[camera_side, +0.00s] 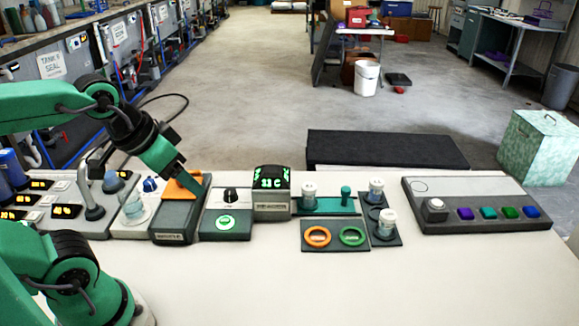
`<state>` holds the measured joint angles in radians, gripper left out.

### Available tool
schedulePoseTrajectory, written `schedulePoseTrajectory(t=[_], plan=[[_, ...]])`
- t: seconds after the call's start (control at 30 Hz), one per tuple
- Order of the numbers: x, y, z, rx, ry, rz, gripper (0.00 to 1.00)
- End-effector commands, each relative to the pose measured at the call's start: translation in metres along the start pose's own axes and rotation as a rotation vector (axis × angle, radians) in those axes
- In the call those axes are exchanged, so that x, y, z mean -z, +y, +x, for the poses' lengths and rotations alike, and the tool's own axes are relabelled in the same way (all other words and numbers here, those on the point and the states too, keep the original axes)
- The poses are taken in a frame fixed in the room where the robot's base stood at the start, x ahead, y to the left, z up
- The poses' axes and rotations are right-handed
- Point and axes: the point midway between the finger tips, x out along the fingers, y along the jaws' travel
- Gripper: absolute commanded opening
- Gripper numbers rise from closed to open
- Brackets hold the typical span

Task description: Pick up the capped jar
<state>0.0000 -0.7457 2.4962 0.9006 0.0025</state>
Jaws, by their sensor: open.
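Several small jars with pale caps stand on the bench, and I cannot tell which one the task means. One white-capped jar (309,191) stands on the green rack. Another capped jar (376,190) stands at the back of a dark holder, and a third capped jar (387,223) stands at its front. My gripper (189,184) is at the left, low over a dark grey block (173,225) with orange on top. It is well left of these jars and holds none of them. Its fingertips are small and partly merge with the block's top.
A clear vessel (134,205) stands left of the block. A knob box (227,210) and a display reading about 31 C (271,180) stand between my gripper and the jars. A plate with orange and green rings (335,246) lies in front. A button panel (475,220) is at right. The front bench is clear.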

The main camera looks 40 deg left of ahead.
Motion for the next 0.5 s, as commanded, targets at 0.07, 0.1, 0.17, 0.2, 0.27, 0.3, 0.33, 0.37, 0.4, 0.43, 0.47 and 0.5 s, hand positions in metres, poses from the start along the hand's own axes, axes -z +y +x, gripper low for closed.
schedulePoseTrajectory(t=[0.07, 0.1, 0.17, 0.2, 0.27, 0.3, 0.33, 0.37, 0.4, 0.43, 0.47, 0.5], plan=[[0.003, 0.0, 0.0, 0.0, -0.004, 0.006, 0.62], [0.006, 0.0, 0.0, 0.0, -0.008, 0.011, 0.62], [0.01, 0.0, 0.001, 0.0, -0.016, 0.021, 0.62], [0.015, 0.0, 0.001, -0.001, -0.022, 0.03, 0.62], [0.022, 0.0, 0.002, -0.001, -0.033, 0.047, 0.62], [0.027, 0.0, 0.002, -0.002, -0.042, 0.059, 0.62], [0.032, 0.0, 0.003, -0.002, -0.049, 0.07, 0.62], [0.037, 0.0, 0.004, -0.003, -0.056, 0.081, 0.62], [0.044, 0.0, 0.005, -0.004, -0.065, 0.096, 0.62], [0.049, 0.0, 0.007, -0.005, -0.073, 0.109, 0.62], [0.055, 0.001, 0.009, -0.006, -0.081, 0.12, 0.62], [0.062, 0.001, 0.011, -0.007, -0.091, 0.137, 0.62]])
